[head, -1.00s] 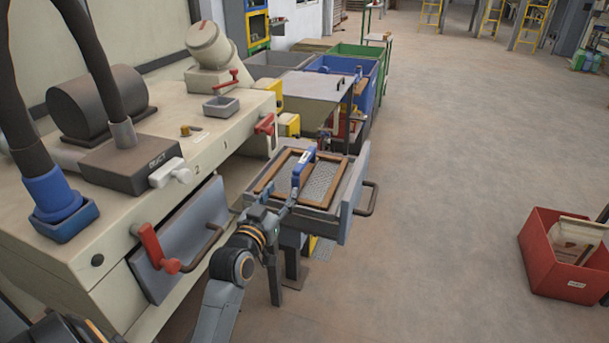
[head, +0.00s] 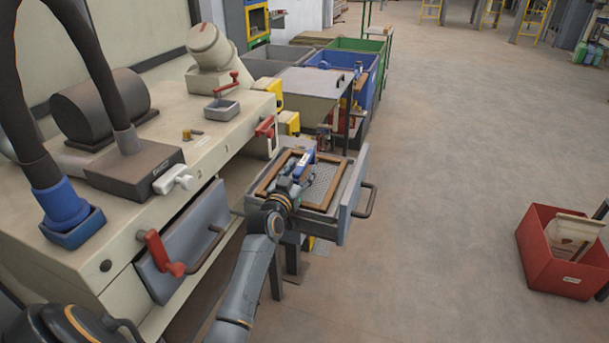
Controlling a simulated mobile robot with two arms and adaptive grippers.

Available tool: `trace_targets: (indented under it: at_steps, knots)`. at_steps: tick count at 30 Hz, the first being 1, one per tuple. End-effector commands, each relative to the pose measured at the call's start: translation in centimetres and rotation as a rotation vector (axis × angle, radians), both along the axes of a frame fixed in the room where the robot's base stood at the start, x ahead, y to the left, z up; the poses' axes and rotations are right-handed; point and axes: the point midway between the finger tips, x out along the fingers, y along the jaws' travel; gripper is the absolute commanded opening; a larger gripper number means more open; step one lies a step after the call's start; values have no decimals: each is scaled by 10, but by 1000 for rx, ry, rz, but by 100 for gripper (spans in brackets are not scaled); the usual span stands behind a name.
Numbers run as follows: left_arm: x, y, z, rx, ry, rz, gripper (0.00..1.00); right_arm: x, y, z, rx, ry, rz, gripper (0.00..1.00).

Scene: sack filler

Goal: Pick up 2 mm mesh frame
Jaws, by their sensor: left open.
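The mesh frame (head: 331,198) is a brown wooden rectangle around grey mesh. It lies in the open grey drawer (head: 348,207) at the right end of the cream machine. My left gripper (head: 296,182) is open over the near left part of the frame, close to the blue item, and hides some of the mesh. I cannot tell whether it touches the frame. The mesh size is not readable. My right gripper is not in view.
The cream machine (head: 110,240) with red levers fills the left. Blue (head: 368,95) and green (head: 372,45) bins stand behind the drawer. A red crate (head: 545,250) with flat items sits on the floor at right. The floor between is clear.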

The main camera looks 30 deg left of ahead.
Motion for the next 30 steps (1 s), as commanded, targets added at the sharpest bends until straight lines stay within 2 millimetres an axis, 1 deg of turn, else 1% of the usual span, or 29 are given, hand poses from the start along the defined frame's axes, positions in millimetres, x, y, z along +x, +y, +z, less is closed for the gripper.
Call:
trace_targets:
  at_steps: [6, 7, 8, 9, 11, 12, 14, 25, 30]
  knots:
    - [1, 0, -1, 0, 0, 0, 47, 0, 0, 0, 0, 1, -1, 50]
    - [1, 0, -1, 0, 0, 0, 45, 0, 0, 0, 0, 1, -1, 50]
    - [1, 0, -1, 0, 0, 0, 39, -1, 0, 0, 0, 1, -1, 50]
    - [1, 0, -1, 0, 0, 0, 31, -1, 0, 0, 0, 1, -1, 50]
    - [1, 0, -1, 0, 1, 0, 19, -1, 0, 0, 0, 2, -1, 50]
    - [1, 0, -1, 0, 0, 0, 10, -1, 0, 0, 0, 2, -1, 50]
    - [1, 0, -1, 0, 1, 0, 0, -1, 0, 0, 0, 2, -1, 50]
    - [1, 0, 2, 0, -3, 0, 0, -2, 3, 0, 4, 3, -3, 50]
    - [3, 0, 8, 1, -3, 0, 0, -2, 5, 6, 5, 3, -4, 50]
